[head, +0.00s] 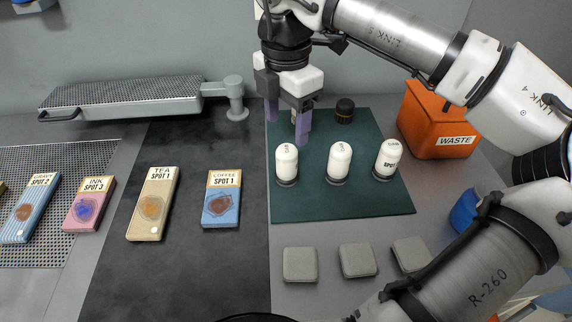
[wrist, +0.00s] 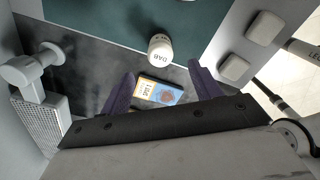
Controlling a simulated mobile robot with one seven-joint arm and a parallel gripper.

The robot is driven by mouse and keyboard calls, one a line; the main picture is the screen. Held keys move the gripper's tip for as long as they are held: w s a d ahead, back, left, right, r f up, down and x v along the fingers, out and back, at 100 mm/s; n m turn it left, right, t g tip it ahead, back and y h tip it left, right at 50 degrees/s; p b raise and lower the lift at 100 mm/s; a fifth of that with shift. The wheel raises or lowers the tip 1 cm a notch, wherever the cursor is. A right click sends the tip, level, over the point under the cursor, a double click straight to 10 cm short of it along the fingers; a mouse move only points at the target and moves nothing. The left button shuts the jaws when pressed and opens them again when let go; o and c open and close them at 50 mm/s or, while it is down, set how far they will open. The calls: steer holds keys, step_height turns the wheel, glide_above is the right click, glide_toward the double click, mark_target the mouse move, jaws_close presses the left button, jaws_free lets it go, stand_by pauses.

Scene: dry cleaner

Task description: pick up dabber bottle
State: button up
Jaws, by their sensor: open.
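Three white, round-topped bottles with dark bases stand upright in a row on a dark green mat (head: 310,205) in the head view. The left one (head: 287,163) appears to be the dabber bottle, which reads "DAB" in the wrist view (wrist: 160,48). The other two are the middle bottle (head: 339,162) and the right bottle (head: 387,158). My gripper (head: 288,120) is open and empty, with purple fingers pointing down above the mat, behind the left bottle. In the wrist view the bottle is beyond the fingertips, roughly between them, not touched.
A short dark cylinder (head: 345,109) stands at the mat's back. An orange waste bin (head: 437,122) is behind right. Grey pads (head: 300,264) lie in front. Stained sample cards, including the blue coffee card (head: 221,199), lie left. A grey padded arm board (head: 124,94) is behind left.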

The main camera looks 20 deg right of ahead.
mark_target(287, 148)
step_height(287, 148, down, 10)
steer(key=shift+r+p, duration=0.1)
steer(key=shift+p, duration=1.05)
steer(key=c, duration=1.1)
steer(key=shift+o, duration=0.2)
steer(key=shift+r, duration=0.1)
